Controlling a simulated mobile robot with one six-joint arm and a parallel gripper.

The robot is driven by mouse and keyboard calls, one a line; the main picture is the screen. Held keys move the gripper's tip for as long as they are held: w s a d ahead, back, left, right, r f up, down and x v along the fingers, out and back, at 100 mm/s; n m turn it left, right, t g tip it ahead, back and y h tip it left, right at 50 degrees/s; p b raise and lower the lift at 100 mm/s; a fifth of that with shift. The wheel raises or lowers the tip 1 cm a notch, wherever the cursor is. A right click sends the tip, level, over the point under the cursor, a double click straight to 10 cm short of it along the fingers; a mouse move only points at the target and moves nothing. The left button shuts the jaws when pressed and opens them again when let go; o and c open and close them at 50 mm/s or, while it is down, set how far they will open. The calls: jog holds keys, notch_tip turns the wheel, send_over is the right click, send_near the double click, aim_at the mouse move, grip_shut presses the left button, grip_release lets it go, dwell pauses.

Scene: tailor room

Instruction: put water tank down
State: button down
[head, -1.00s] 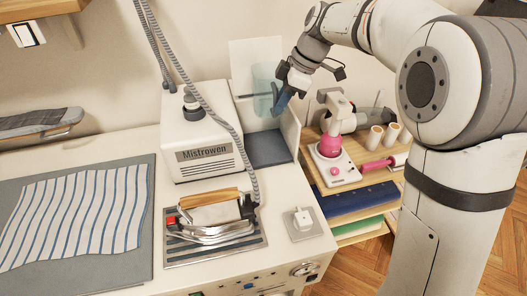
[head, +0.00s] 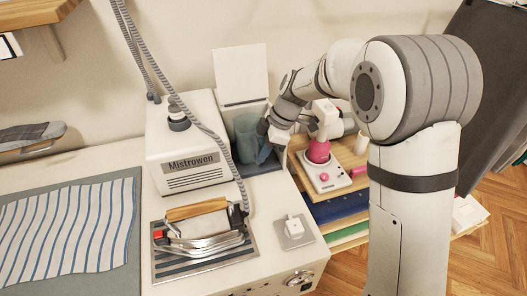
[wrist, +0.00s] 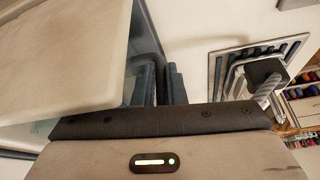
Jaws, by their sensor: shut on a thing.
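The water tank (head: 245,138) is a translucent blue-green container. In the head view it is upright in the open bay (head: 265,168) just right of the white Mistrowen steam unit (head: 186,145). My gripper (head: 262,152) is at the tank's right side, shut on it, with blue fingers. The tank's lower part is close to the dark bay floor; I cannot tell whether it touches.
A white raised panel (head: 241,75) stands behind the bay. An iron (head: 203,225) rests on its metal pad in front. A wooden shelf (head: 347,155) at right holds a pink-and-white device (head: 322,165). Striped cloth (head: 65,230) lies at left.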

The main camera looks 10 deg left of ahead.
jog(key=shift+f, duration=0.3)
jog(key=c, duration=1.5)
grip_release()
jog(key=shift+r, duration=0.1)
jog(key=shift+b+v, duration=0.3)
jog(key=shift+v, duration=5.8)
jog(key=s+d+f+m+t+h, duration=0.1)
jog(key=s+d+m, duration=0.6)
jog(key=d, duration=0.1)
jog(key=s+d+f+m+t+h, duration=0.1)
jog(key=s+d+m+t, duration=0.1)
jog(key=s+d+m, duration=0.5)
jog(key=s+d+f+m+t+h, duration=0.1)
jog(key=s+d+f+m+h, duration=0.1)
jog(key=s+d+m, duration=0.6)
jog(key=shift+s+d, duration=0.15)
jog(key=shift+d, duration=0.4)
jog(key=shift+s+d, duration=0.15)
jog(key=shift+d, duration=0.35)
